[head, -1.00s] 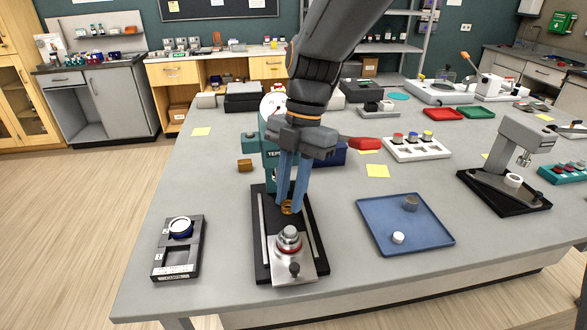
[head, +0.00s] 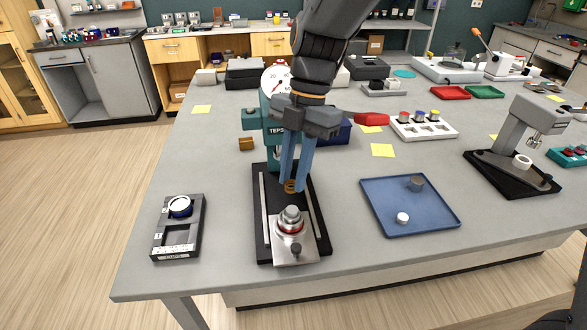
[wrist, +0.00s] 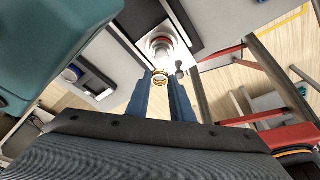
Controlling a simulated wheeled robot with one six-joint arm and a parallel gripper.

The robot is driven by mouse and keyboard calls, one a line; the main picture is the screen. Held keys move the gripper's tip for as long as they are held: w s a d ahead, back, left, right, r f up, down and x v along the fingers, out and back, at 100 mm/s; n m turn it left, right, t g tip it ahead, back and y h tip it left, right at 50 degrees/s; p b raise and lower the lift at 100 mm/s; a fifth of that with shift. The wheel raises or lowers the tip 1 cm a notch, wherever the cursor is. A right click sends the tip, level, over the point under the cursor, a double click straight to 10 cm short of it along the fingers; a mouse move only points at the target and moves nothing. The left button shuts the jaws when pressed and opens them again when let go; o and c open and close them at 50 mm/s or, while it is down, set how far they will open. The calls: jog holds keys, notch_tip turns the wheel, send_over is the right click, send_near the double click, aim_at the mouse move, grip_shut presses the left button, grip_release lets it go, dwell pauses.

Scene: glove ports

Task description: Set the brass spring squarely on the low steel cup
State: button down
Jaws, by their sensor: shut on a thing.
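My gripper (head: 292,185) is shut on the brass spring (head: 290,187), a small brass ring-like coil between the blue fingertips. The spring also shows between the fingertips in the wrist view (wrist: 160,78). In the wrist view the cup (wrist: 160,44) lies beyond the spring. The spring is held behind the cup in the head view, apart from it. Its exact height above the base is unclear.
The slide (head: 296,254) has a dark knob and sits on a black railed base (head: 263,232) before a teal press (head: 267,115). A black two-place holder (head: 178,240) stands left. A blue tray (head: 430,222) with two small cylinders lies right, with bare table between.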

jog(key=shift+f+b, duration=1.15)
jog(key=shift+f, duration=0.85)
jog(key=shift+f+b, duration=0.65)
jog(key=shift+f, duration=0.4)
jog(key=c, duration=1.5)
grip_release()
jog(key=b+v, duration=0.2)
jog(key=v, duration=0.5)
jog(key=shift+r, duration=0.4)
